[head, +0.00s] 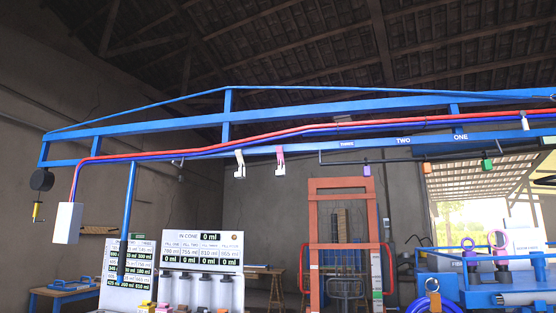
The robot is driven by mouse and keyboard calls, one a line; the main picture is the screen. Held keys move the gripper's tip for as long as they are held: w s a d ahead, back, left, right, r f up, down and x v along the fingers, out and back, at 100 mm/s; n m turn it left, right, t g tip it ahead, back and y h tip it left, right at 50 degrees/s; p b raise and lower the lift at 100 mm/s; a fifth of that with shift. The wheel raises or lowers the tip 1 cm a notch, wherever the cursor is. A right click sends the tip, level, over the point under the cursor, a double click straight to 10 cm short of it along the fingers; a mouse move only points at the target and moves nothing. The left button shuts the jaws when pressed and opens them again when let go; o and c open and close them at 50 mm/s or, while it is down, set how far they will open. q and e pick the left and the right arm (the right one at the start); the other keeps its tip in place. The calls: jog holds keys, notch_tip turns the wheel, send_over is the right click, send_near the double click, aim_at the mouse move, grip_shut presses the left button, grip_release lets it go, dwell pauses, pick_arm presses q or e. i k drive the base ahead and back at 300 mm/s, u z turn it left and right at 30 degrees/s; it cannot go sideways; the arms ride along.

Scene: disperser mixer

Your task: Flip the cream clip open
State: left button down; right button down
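A cream-white clip (239,164) hangs on the underside of the long blue overhead beam, left of the middle of the head view. Its lower end is a small pale hook shape. A pink-topped clip (280,160) of similar form hangs just to its right. The clip is small in the picture, and I cannot tell whether it is open or closed. The red hose (200,152) and a blue one run along the beam above the clips. Neither of my grippers shows in the head view.
The blue beam (350,118) spans the view. A grey box (67,223) hangs from the hoses at left. An orange frame (312,235) stands in the middle, with white number boards (202,255) to its left. Blue machinery (480,285) fills the lower right.

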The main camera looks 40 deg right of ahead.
aim_at(238, 152)
jog(key=z, duration=0.45)
jog(key=i, duration=1)
